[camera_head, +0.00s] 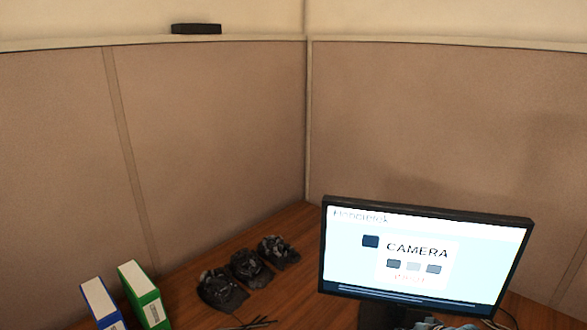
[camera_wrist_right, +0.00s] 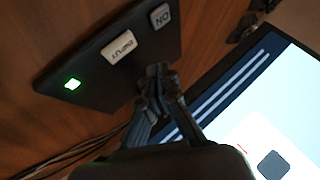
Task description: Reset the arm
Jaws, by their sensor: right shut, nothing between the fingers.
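A black control box (camera_wrist_right: 108,62) lies on the wooden desk in the right wrist view. It has a lit green light (camera_wrist_right: 72,84), a white button with hard-to-read lettering (camera_wrist_right: 119,47) and a grey button that appears upside down, reading like "ON" (camera_wrist_right: 160,16). My right gripper (camera_wrist_right: 157,72) is shut and empty, its fingertips overlapping the box's near edge in the picture, beside the lettered buttons. I cannot tell whether they touch it. In the head view only a bit of grey mechanism shows at the bottom edge, below the monitor; the box is not visible there. My left gripper is not in view.
A monitor (camera_head: 424,250) showing "CAMERA" stands on the desk; its screen is close beside my right gripper in the wrist view (camera_wrist_right: 255,100). Several dark objects (camera_head: 248,268) lie left of it. Blue (camera_head: 101,303) and green (camera_head: 144,295) binders stand further left. Partition walls enclose the desk.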

